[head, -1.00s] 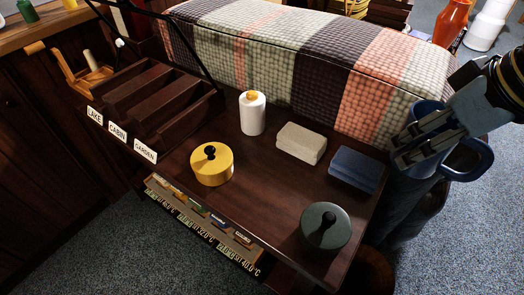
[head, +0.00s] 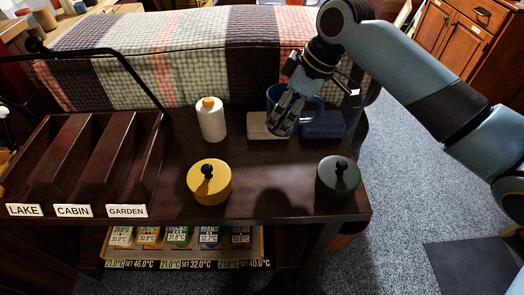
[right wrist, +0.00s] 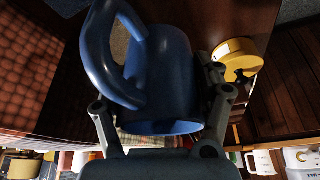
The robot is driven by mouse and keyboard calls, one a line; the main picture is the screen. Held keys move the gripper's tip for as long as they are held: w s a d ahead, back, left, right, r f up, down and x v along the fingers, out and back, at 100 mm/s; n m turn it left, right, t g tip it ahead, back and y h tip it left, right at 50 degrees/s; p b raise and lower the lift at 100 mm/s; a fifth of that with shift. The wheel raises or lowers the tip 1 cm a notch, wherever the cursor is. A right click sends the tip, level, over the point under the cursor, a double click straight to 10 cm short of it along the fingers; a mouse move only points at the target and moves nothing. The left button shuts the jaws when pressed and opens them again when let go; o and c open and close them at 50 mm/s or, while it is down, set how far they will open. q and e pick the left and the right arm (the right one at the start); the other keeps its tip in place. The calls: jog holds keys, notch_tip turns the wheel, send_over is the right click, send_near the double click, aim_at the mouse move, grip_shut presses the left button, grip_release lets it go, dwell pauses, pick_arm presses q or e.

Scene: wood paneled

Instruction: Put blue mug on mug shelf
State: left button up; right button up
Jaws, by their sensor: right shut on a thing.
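The blue mug (head: 313,106) is held in my right gripper (head: 285,114), above the back right part of the dark table, in front of the striped bench in the head view. The gripper's fingers hide part of it there. In the right wrist view the blue mug (right wrist: 170,75) sits between the two fingers of my right gripper (right wrist: 162,100), with its handle curving to the left. My left gripper is not in view. I cannot make out a mug shelf for certain; several mugs (right wrist: 262,162) show along the bottom edge of the right wrist view.
The dark table (head: 265,195) holds a yellow pot (head: 208,187), a dark green pot (head: 338,180), a white bottle (head: 211,122), a beige cloth (head: 262,131) and a blue cloth (head: 325,126). A slotted rack (head: 85,160) stands left. Carpeted floor (head: 400,180) is open right.

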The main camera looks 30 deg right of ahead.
jog(key=a+f, duration=0.1)
jog(key=a, duration=0.1)
jog(key=a+f, duration=0.1)
jog(key=a, duration=0.1)
jog(key=s+a+f, duration=0.1)
jog(key=a+f, duration=0.1)
jog(key=a, duration=0.1)
notch_tip(320, 180, down, 4)
jog(key=shift+f+b, duration=0.1)
jog(key=shift+b, duration=0.4)
jog(key=o, duration=1.5)
